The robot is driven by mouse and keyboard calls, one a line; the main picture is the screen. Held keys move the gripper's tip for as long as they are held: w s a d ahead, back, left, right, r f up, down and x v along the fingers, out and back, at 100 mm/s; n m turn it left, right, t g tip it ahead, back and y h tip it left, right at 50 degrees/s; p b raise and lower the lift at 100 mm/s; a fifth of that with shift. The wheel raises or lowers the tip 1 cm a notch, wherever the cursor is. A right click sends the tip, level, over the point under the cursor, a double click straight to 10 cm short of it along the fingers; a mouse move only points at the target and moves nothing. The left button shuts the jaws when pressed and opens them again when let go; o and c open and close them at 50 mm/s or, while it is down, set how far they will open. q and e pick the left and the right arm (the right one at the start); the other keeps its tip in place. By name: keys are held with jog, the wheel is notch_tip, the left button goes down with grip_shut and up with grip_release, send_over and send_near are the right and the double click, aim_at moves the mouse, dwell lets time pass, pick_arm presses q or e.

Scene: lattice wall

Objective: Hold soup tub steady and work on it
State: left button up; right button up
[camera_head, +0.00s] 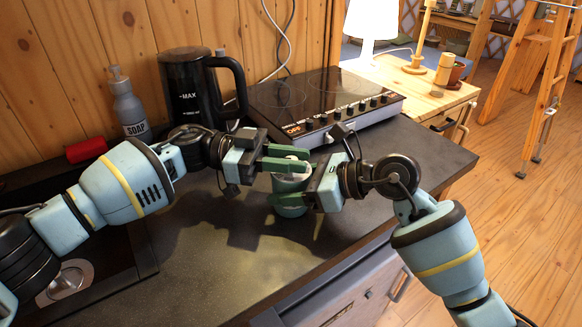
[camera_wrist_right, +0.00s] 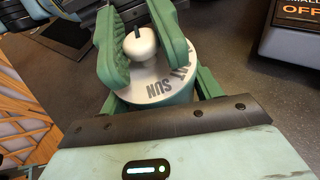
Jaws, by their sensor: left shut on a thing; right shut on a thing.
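The soup tub (camera_head: 291,184) is a small pale green container with a white lid, standing upright over the counter. In the right wrist view its white lid (camera_wrist_right: 150,88) has dark lettering and a round white knob (camera_wrist_right: 140,46). My left gripper (camera_head: 290,158) reaches in from the left at the tub's top, its green fingers shut around the knob. It also shows in the right wrist view (camera_wrist_right: 143,35). My right gripper (camera_head: 284,196) comes in lower from the right, shut around the tub's body. Its fingers partly hide the tub's sides.
A black cooktop (camera_head: 318,92) lies behind the tub.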

pick_arm(q)
jog(key=shift+d+m+g, duration=0.1)
jog(key=shift+m+g, duration=0.7)
jog(key=shift+g, duration=0.5)
jog(key=o, duration=0.9)
jog(key=shift+o, duration=0.5)
jog(key=shift+y, duration=0.3)
jog(key=o, duration=0.4)
jog(key=shift+c, duration=0.2)
jog(key=v, duration=0.6)
jog(key=shift+c, duration=0.5)
